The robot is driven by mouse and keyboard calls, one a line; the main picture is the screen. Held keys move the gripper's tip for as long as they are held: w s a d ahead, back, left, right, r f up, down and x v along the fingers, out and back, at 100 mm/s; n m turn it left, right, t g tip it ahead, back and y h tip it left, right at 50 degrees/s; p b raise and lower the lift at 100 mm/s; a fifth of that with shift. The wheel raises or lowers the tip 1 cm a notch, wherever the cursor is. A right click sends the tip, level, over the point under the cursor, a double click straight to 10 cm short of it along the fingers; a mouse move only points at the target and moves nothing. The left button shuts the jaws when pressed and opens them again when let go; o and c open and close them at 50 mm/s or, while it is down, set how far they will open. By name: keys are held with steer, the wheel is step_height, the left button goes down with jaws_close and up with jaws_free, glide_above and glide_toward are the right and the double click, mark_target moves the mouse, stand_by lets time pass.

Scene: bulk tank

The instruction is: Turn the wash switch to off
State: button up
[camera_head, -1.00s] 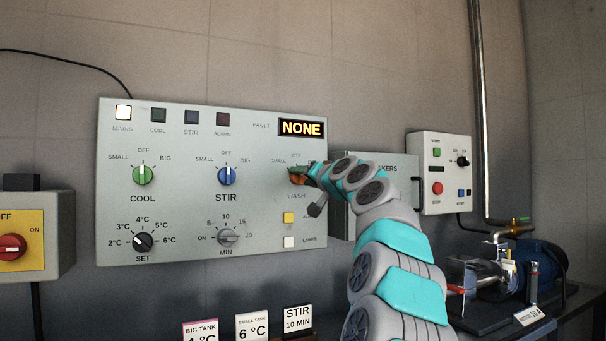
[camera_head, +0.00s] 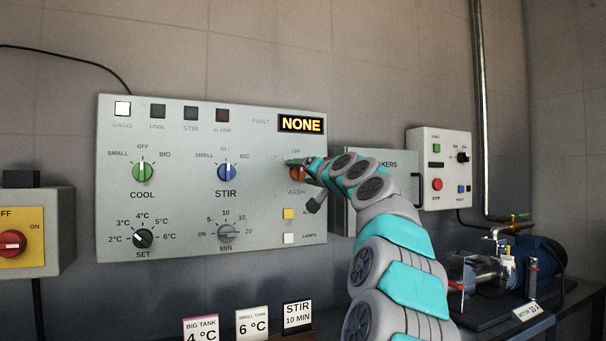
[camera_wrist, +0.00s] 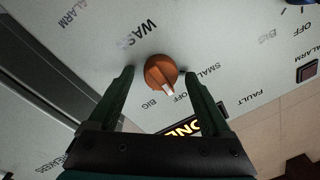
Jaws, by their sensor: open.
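The wash switch is an orange knob (camera_wrist: 161,73) with a white pointer, on the grey control panel (camera_head: 185,118). In the wrist view the pointer is aimed close to the OFF mark, slightly to its BIG side. SMALL lies on the other side of OFF. My gripper (camera_wrist: 160,75) is open, one dark green finger on each side of the knob, with visible gaps. In the head view my gripper (camera_head: 298,162) is at the knob's upper part, and my wrist hides part of the knob (camera_head: 296,174).
The green COOL knob (camera_head: 143,172) and blue STIR knob (camera_head: 226,175) are to the left. A yellow button (camera_head: 288,214) and a pale button (camera_head: 289,239) sit below. The breakers box (camera_head: 374,190) is close right of the panel, behind my arm.

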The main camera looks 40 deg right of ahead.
steer(key=shift+s, duration=0.15)
steer(key=b+v, duration=0.1)
steer(key=v, duration=0.6)
steer(key=shift+s, duration=0.25)
steer(key=shift+f, duration=0.1)
stand_by(0.5)
